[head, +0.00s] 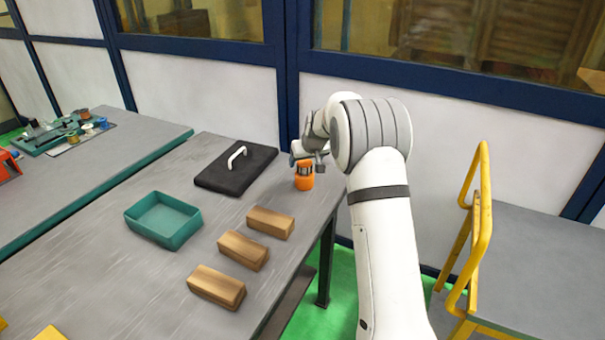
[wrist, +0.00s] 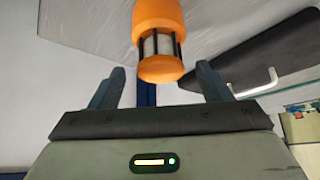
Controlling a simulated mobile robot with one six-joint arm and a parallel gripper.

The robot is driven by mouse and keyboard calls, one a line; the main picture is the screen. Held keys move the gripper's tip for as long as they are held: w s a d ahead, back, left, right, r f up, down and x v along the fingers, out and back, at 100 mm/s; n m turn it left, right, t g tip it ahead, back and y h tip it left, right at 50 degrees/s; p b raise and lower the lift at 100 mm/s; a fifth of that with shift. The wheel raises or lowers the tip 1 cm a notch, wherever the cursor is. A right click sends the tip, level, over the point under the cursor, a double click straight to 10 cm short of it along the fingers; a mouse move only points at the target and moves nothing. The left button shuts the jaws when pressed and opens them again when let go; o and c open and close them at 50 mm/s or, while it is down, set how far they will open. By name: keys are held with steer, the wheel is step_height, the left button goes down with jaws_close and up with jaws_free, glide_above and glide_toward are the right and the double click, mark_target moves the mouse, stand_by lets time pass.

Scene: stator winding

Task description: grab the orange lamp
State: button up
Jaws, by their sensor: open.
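The orange lamp (head: 304,177) stands upright near the far right corner of the grey table (head: 150,260). It has an orange base and top with a dark-barred, pale middle. I cannot tell whether a finger touches the lamp.
A black board with a white handle (head: 237,166) lies left of the lamp. A teal tray (head: 163,219) and several wooden blocks (head: 243,250) lie nearer. A yellow-railed platform (head: 480,200) stands right. A wall (head: 200,100) rises behind the table.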

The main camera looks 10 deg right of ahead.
steer(key=x, duration=0.2)
steer(key=shift+w+f, duration=0.15)
steer(key=shift+f, duration=0.05)
steer(key=shift+c, duration=0.4)
steer(key=c, duration=1.4)
steer(key=shift+r, duration=0.1)
steer(key=shift+c, duration=0.2)
